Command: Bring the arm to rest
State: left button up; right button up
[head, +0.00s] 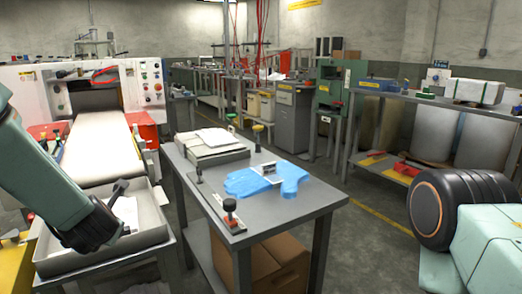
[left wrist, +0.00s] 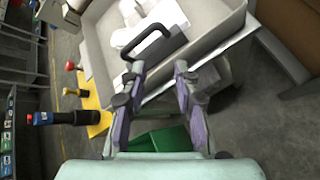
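My left arm comes in from the left in the head view, with its dark gripper (head: 122,208) over a grey tray (head: 150,243). In the left wrist view the gripper's two purple-grey fingers (left wrist: 159,66) stand apart with nothing held between them. My right gripper is out of view.
The grey table (head: 290,212) also bears a paper stack (head: 210,147) and a knobbed fixture (head: 230,213). A white machine with a belt (head: 98,150) stands behind the tray. A shelf bench (head: 410,97) stands at right. Floor between table and bench is clear.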

pick_arm(q)
jog(key=s+d+f+m+g+h+p, duration=0.15)
jog(key=s+d+f+m, duration=0.4)
jog(key=m, duration=0.75)
jog(key=s+d+f+m+g+h, duration=0.2)
jog(key=s+d+f+m, duration=0.1)
jog(key=s+f+m, duration=0.8)
jog(key=s+d+f+m+g+p, duration=0.1)
jog(key=s+f+m+g, duration=0.1)
jog(key=s, duration=0.6)
jog(key=s+d+f+m+g+h+p, duration=0.1)
jog(key=s+m, duration=0.3)
jog(key=s, duration=0.4)
jog(key=s+d+f+m+g+p, duration=0.1)
jog(key=s+d+f+m+g, duration=0.1)
jog(key=s, duration=0.6)
jog(key=shift+f+m+g+h, duration=0.35)
jog(key=shift+f+m+g, duration=0.15)
jog(key=shift+m, duration=0.4)
